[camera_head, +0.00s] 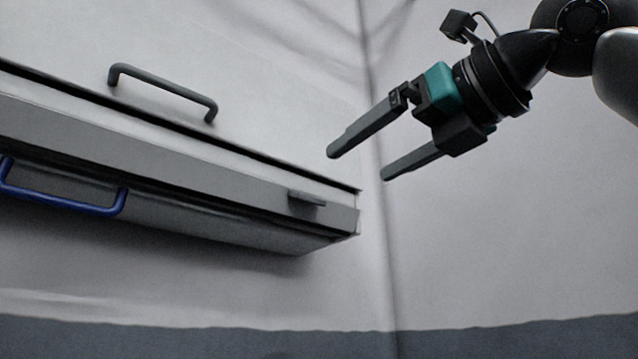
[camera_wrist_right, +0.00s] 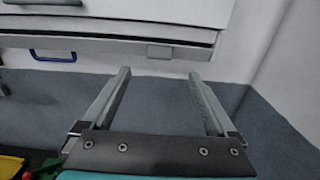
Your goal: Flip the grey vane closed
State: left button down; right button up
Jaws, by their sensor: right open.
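A long grey panel (camera_head: 160,150) runs along the lower front of a light cabinet, below a dark gap; I take it as the vane. A small grey tab (camera_head: 307,198) sticks out near its right end and also shows in the right wrist view (camera_wrist_right: 160,51). My right gripper (camera_head: 359,163) is open and empty, up and to the right of the tab in the head view, apart from it. In the right wrist view the gripper (camera_wrist_right: 159,74) has its fingers spread, with the tab beyond the gap between them. My left gripper is not in view.
A dark grey handle (camera_head: 163,90) is on the cabinet face above the panel. A blue handle (camera_head: 62,199) sits below the panel at left. A wall corner (camera_head: 378,200) stands to the right. Red, green and yellow items (camera_wrist_right: 12,165) show at the wrist view's lower left.

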jog(key=p+x, duration=0.2)
jog(key=x, duration=0.8)
jog(key=shift+w+a+p, duration=0.2)
jog(key=shift+w+p, duration=0.1)
jog(key=c, duration=1.4)
jog(key=shift+o, duration=0.2)
jog(key=r+g+h+p, duration=0.1)
jog(key=p, duration=0.3)
jog(key=g+h+p, duration=0.1)
jog(key=p, duration=0.2)
jog(key=w+a+r+g+p, duration=0.1)
jog(key=g+p, duration=0.1)
jog(key=p, duration=0.2)
jog(key=shift+r+h+p, duration=0.35)
jog(key=shift+r+h, duration=0.05)
jog(key=shift+w+g+h+p, duration=0.15)
jog(key=shift+g+h+p, duration=0.15)
jog(key=shift+p, duration=0.45)
